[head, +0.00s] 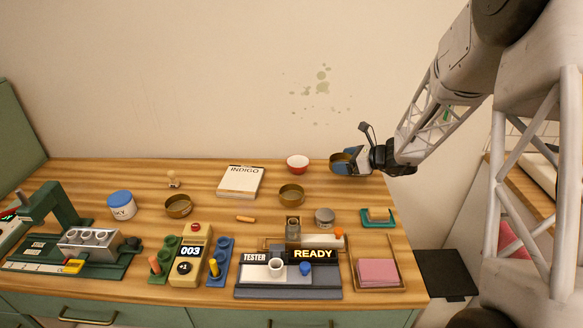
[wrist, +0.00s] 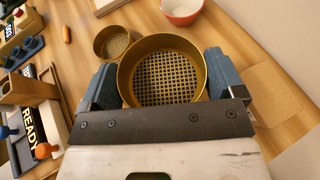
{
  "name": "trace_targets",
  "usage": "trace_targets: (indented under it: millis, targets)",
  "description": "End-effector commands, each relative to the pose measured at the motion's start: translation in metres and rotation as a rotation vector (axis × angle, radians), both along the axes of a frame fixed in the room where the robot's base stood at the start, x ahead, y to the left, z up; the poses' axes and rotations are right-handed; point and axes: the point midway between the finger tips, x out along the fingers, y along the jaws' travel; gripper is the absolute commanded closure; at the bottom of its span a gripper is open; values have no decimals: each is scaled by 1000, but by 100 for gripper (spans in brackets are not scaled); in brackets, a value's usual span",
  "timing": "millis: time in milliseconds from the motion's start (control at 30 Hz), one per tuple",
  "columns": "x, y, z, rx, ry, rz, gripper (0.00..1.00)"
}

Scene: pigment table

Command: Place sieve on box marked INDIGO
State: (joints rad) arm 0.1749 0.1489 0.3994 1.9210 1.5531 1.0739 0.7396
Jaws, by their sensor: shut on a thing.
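My gripper (head: 350,162) is shut on a round brass sieve (head: 339,159) and holds it above the table's back right. In the wrist view the sieve (wrist: 168,78) sits between the two blue fingers, its dark coarse mesh facing the camera. The box marked INDIGO (head: 240,182) is a flat white box lying at the table's back middle, well left of my gripper. Its top is bare. Two other brass round sieves or pans stand on the table, one right of the box (head: 291,195) and one left of it (head: 178,206).
A red bowl (head: 298,164) stands between the box and my gripper. A blue-lidded jar (head: 121,205) and a small stamp (head: 173,179) are left of the box. The tester (head: 288,272), counter (head: 190,257) and pink pad tray (head: 378,274) fill the front.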

Motion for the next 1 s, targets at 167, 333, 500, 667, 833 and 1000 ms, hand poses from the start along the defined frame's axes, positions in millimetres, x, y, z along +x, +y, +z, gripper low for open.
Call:
trace_targets:
  millis: [167,333,500,667,833,1000]
  targets:
    - [-1,6,0,0,0,11,38]
    - [-5,27,-2,0,0,43,38]
    - [-12,61,-4,-1,0,100,38]
    - [-23,102,-8,-1,0,169,38]
    - [-38,145,-12,0,0,245,38]
    - [-56,187,-15,-1,-1,321,38]
